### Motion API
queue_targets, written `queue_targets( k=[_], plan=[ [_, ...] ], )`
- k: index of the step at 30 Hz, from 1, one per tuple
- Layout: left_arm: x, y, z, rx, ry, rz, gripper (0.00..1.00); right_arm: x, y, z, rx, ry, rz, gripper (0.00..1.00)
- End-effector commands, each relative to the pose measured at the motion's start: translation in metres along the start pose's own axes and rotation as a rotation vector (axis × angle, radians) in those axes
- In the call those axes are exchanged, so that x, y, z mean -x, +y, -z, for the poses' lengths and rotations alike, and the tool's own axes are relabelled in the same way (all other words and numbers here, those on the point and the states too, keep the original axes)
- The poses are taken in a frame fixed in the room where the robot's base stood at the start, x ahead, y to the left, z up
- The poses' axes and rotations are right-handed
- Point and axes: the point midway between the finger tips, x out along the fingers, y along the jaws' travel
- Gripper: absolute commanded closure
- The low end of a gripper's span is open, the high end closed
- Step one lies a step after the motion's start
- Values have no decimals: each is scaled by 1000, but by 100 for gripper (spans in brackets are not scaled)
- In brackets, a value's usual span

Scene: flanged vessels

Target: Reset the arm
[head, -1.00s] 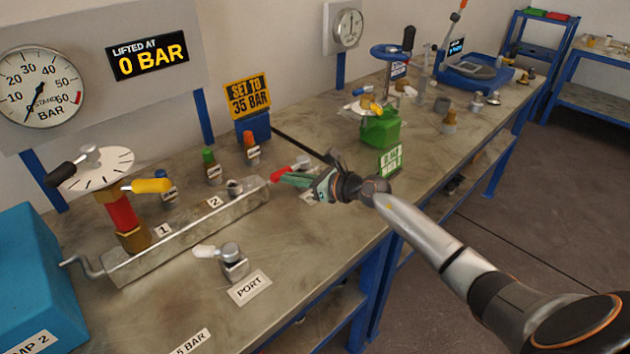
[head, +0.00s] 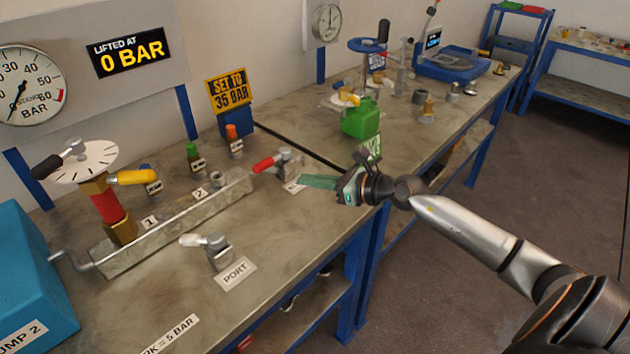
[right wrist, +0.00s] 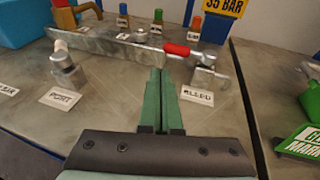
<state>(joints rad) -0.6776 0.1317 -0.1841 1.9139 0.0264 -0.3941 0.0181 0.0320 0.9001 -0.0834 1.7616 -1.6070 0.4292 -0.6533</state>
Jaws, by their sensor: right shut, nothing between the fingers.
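My right gripper (head: 318,182) is shut and empty, its green fingers pressed together above the bench near its front edge. In the right wrist view the shut fingers (right wrist: 158,95) point toward the red-handled bleed valve (right wrist: 190,52), with a gap to it. That valve (head: 284,163) stands just left of and behind the fingertips in the head view. Its BLEED label (right wrist: 197,95) lies in front of it. My left gripper is not in view.
A port valve with a white lever (head: 215,248) stands on the bench, left of my gripper. A metal rail (head: 175,225) runs behind it, beside the red and brass column (head: 108,208). A green can (head: 360,118) stands farther back. The aisle floor at right is clear.

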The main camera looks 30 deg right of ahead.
Motion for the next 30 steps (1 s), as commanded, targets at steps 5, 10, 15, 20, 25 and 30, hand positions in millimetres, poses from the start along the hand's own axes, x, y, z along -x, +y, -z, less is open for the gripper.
queue_targets(
  k=[5,10,15,20,25,30],
  plan=[
    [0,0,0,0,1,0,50,10,3,0,1,2,-1,100],
    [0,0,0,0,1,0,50,12,4,-1,1,0,-1,100],
    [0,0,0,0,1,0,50,11,11,-4,-56,-41,-4,100],
    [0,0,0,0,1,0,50,12,36,-26,-388,-255,7,100],
    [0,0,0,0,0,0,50,34,37,-32,-990,-535,112,100],
    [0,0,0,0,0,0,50,64,31,19,-1617,-708,336,100]
  ],
)
